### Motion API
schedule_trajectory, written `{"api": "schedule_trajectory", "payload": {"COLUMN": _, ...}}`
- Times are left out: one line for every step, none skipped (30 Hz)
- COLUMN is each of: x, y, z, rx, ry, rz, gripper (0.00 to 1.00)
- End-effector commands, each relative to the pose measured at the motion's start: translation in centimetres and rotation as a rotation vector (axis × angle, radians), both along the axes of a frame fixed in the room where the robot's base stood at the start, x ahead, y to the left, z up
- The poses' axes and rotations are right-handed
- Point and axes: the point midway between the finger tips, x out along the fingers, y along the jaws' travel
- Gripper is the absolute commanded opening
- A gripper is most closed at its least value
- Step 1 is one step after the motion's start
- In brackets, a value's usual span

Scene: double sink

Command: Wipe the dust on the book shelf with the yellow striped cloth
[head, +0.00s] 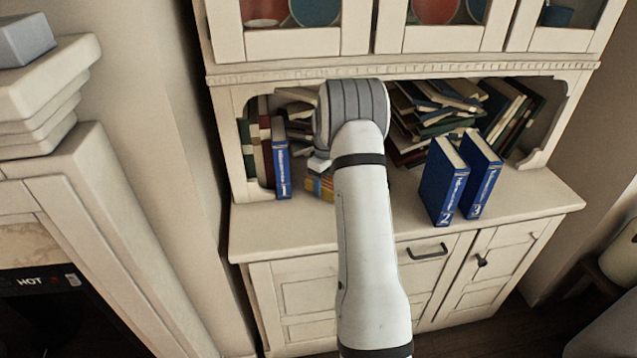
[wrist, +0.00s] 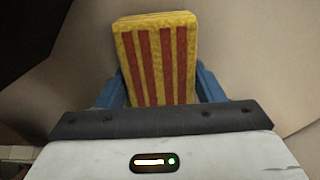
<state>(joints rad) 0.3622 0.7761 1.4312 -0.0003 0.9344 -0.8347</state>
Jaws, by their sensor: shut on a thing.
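The yellow cloth with red stripes (wrist: 157,62) stands up between the blue fingers of my gripper (wrist: 157,88) in the wrist view. The gripper is shut on it. In the head view a small part of the cloth (head: 319,187) shows at the left of my arm, low over the ledge of the cream book shelf (head: 290,231). I cannot tell whether the cloth touches the ledge. No dust can be made out on the visible parts of the shelf.
A blue book (head: 282,165) stands left of the cloth. Two blue books (head: 444,185) (head: 482,175) stand on the ledge at the right. A heap of books (head: 430,112) fills the niche behind. The ledge's front strip looks clear. A fireplace surround (head: 95,215) stands at the left.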

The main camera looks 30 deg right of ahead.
Motion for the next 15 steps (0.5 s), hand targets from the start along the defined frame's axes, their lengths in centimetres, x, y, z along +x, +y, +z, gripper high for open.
{"api": "schedule_trajectory", "payload": {"x": -0.1, "y": -0.3, "z": 0.0, "rx": 0.0, "ry": 0.0, "rz": -0.001, "gripper": 0.43}}
{"api": "schedule_trajectory", "payload": {"x": -0.1, "y": -0.3, "z": 0.0, "rx": 0.0, "ry": 0.0, "rz": 0.0, "gripper": 0.43}}
{"api": "schedule_trajectory", "payload": {"x": -0.1, "y": -0.4, "z": 0.0, "rx": 0.0, "ry": 0.0, "rz": 0.0, "gripper": 0.43}}
{"api": "schedule_trajectory", "payload": {"x": -0.1, "y": -0.4, "z": 0.0, "rx": 0.0, "ry": 0.0, "rz": 0.0, "gripper": 0.43}}
{"api": "schedule_trajectory", "payload": {"x": -0.1, "y": -0.5, "z": 0.0, "rx": 0.0, "ry": 0.0, "rz": 0.0, "gripper": 0.43}}
{"api": "schedule_trajectory", "payload": {"x": -0.2, "y": -0.7, "z": 0.0, "rx": 0.0, "ry": 0.0, "rz": -0.001, "gripper": 0.43}}
{"api": "schedule_trajectory", "payload": {"x": -0.2, "y": -0.8, "z": 0.0, "rx": 0.0, "ry": 0.0, "rz": -0.001, "gripper": 0.43}}
{"api": "schedule_trajectory", "payload": {"x": -0.3, "y": -1.0, "z": 0.0, "rx": 0.0, "ry": 0.0, "rz": -0.001, "gripper": 0.43}}
{"api": "schedule_trajectory", "payload": {"x": -0.4, "y": -1.3, "z": -0.1, "rx": 0.0, "ry": 0.0, "rz": -0.001, "gripper": 0.43}}
{"api": "schedule_trajectory", "payload": {"x": -0.4, "y": -1.6, "z": -0.1, "rx": 0.0, "ry": 0.0, "rz": -0.001, "gripper": 0.43}}
{"api": "schedule_trajectory", "payload": {"x": -0.5, "y": -1.8, "z": -0.1, "rx": 0.0, "ry": 0.0, "rz": -0.001, "gripper": 0.43}}
{"api": "schedule_trajectory", "payload": {"x": -0.6, "y": -2.2, "z": -0.1, "rx": 0.0, "ry": 0.0, "rz": -0.001, "gripper": 0.43}}
{"api": "schedule_trajectory", "payload": {"x": -0.7, "y": -2.4, "z": -0.1, "rx": 0.0, "ry": 0.0, "rz": -0.001, "gripper": 0.43}}
{"api": "schedule_trajectory", "payload": {"x": -0.8, "y": -2.7, "z": -0.2, "rx": 0.0, "ry": 0.0, "rz": -0.002, "gripper": 0.43}}
{"api": "schedule_trajectory", "payload": {"x": -0.9, "y": -3.1, "z": -0.2, "rx": 0.0, "ry": 0.0, "rz": -0.002, "gripper": 0.43}}
